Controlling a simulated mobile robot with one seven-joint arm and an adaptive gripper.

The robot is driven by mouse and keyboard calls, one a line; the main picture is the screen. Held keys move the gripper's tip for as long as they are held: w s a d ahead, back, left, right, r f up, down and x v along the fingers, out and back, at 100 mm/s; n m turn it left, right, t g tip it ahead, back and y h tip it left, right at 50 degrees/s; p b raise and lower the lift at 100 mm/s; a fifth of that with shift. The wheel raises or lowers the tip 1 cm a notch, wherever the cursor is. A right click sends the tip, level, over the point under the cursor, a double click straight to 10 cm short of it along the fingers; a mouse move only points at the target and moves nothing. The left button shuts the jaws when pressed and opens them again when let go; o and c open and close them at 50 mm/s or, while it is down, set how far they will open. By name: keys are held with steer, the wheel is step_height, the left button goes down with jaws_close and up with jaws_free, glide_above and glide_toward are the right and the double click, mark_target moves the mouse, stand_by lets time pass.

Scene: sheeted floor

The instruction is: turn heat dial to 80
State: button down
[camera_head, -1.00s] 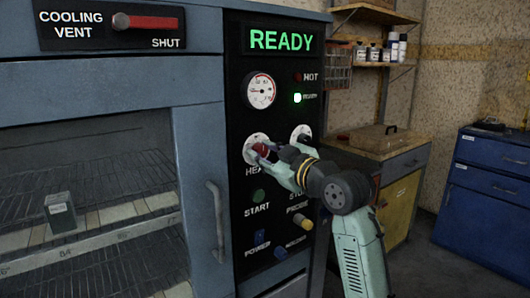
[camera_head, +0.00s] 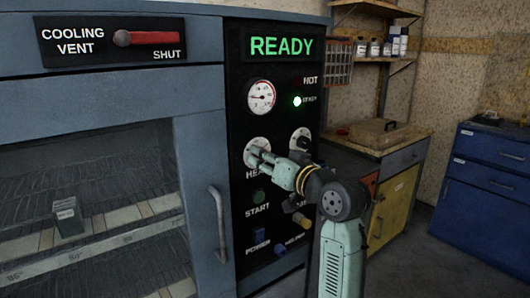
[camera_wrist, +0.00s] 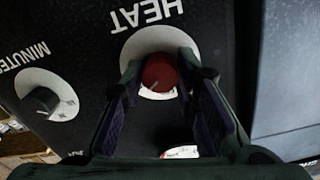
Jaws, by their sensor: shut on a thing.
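The heat dial is a red knob (camera_wrist: 160,75) on a round white plate under the word HEAT in the wrist view. In the head view its white plate (camera_head: 257,143) shows on the black control panel, and my gripper hides the knob. My gripper (camera_wrist: 160,85) is at the dial, one finger on each side of the red knob, shut on it. It also shows in the head view (camera_head: 258,158). The scale numbers are not readable.
The black minutes knob (camera_wrist: 43,101) is beside the heat dial. Below it on the panel are the green start button (camera_head: 258,197) and blue power switch (camera_head: 258,243). The oven door handle (camera_head: 217,225) is at the left. The display (camera_head: 281,47) reads READY.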

steer(key=shift+m, duration=0.5)
steer(key=c, duration=1.2)
jaws_free()
steer(key=shift+c, duration=0.2)
steer(key=v, duration=1.2)
steer(key=shift+s+f, duration=0.1)
